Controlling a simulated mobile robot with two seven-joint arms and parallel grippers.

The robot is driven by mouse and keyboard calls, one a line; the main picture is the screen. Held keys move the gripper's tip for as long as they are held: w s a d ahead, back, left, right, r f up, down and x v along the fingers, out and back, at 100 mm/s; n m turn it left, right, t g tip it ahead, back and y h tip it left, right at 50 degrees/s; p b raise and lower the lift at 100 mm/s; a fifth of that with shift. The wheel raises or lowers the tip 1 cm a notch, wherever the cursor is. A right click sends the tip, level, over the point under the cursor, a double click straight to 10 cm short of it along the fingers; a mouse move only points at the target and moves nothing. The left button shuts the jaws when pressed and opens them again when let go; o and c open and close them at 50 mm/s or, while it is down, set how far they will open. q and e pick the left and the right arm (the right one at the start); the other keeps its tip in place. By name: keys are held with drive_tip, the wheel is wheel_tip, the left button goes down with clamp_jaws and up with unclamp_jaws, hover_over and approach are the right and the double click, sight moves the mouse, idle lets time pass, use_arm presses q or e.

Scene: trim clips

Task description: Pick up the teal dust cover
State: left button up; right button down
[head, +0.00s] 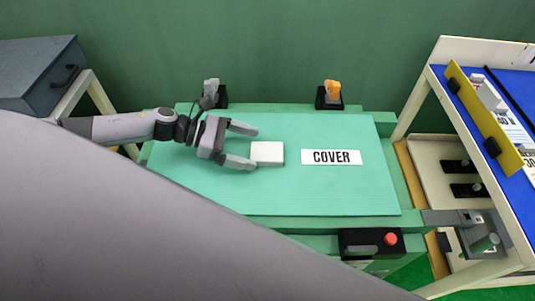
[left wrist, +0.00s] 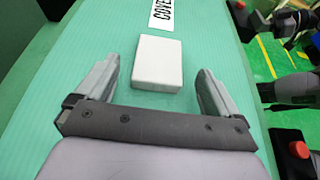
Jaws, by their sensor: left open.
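A white block (head: 267,153) lies on the ribbed teal sheet (head: 310,195) that covers the table top. No separate teal cover stands out, and I cannot tell whether this sheet is the dust cover. A white label reading COVER (head: 331,157) lies right of the block. My left gripper (head: 252,149) is open over the sheet. In the left wrist view the gripper (left wrist: 156,88) has its fingers on either side of the block (left wrist: 157,64), with gaps on both sides. Grey gripper-like parts (head: 478,232) show at the table's right end, possibly my right gripper; their opening is unclear.
Two black holders stand at the table's back edge, one with an orange part (head: 332,90). A black box with a red button (head: 390,239) sits at the front edge. A shelf cart (head: 440,75) with a blue top is at right. A grey cabinet (head: 35,75) is at left.

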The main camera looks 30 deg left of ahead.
sight(265, 151)
use_arm(q)
drive_tip(key=shift+x, duration=1.55)
